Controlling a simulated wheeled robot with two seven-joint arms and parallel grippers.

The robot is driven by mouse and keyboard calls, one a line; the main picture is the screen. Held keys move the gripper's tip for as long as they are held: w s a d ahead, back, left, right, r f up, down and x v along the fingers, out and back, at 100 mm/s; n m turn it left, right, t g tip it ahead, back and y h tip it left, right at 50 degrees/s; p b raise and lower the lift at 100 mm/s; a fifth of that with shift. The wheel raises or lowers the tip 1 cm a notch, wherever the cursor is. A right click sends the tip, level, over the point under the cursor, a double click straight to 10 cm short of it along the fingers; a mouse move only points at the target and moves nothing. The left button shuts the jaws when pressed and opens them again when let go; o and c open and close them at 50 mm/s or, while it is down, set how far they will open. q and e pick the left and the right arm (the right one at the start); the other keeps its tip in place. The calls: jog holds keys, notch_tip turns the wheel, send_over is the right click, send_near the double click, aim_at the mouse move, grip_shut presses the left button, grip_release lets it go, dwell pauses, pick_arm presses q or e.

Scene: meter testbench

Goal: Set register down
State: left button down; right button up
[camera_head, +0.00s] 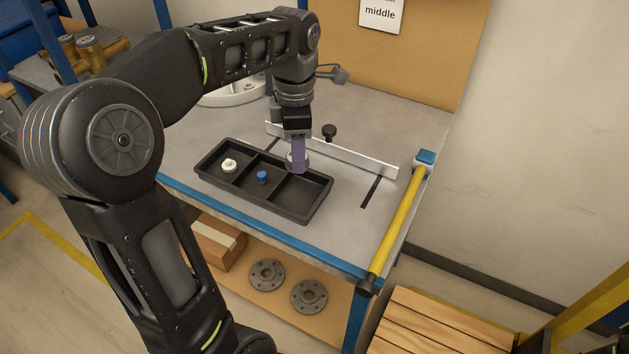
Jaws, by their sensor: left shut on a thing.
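My left gripper (298,155) reaches down from above over the back part of the black tray (318,215). It is shut on a small round, pale thing, probably the register (290,159), which is partly hidden behind the fingers. I cannot tell whether the register touches the tray. The tray has three compartments. A white round piece (229,165) lies in the left one and a blue piece (262,177) in the middle one. The visible part of the right compartment is empty. My right gripper is not in view.
A pale metal rail (350,157) runs behind the tray, with a black knob (329,131) near it. A yellow bar (398,230) with a blue end stands along the bench's right edge. A white round dish (232,96) is at the back left. Grey bench surface is free right of the tray.

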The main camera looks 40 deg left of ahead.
pick_arm(q)
jog(key=shift+s+r, duration=0.1)
jog(key=shift+s, duration=0.1)
send_over(300, 197)
jog(key=shift+f, duration=3.2)
jog(key=shift+f, duration=1.85)
jog(key=shift+f, duration=0.15)
jog(key=c, duration=0.8)
grip_release()
jog(key=shift+c, duration=0.2)
